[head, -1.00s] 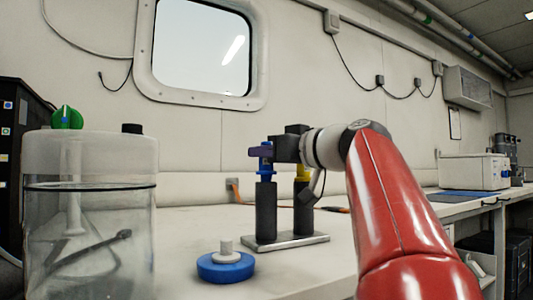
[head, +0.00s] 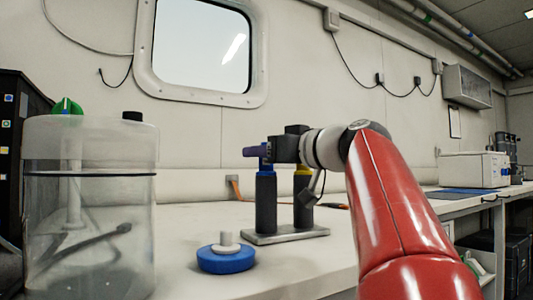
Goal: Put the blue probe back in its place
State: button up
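The blue probe (head: 265,167) stands upright in the top of the left black tube (head: 266,205) of a two-tube holder with a flat metal base (head: 286,235). Its blue collar sits close to the tube's rim. My gripper (head: 259,152) is level with the probe's top, coming from the right, and appears shut on it; the far finger is hidden. A yellow-topped probe (head: 302,170) stands in the right black tube (head: 303,208), partly covered by my gripper and wrist.
A blue disc with a white knob (head: 226,257) lies on the bench in front of the holder. A large clear jar (head: 90,220) stands at the left. A white box (head: 474,168) stands far right.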

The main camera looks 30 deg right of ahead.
jog(key=v, duration=0.7)
jog(key=shift+s, duration=0.4)
jog(key=shift+d, duration=0.15)
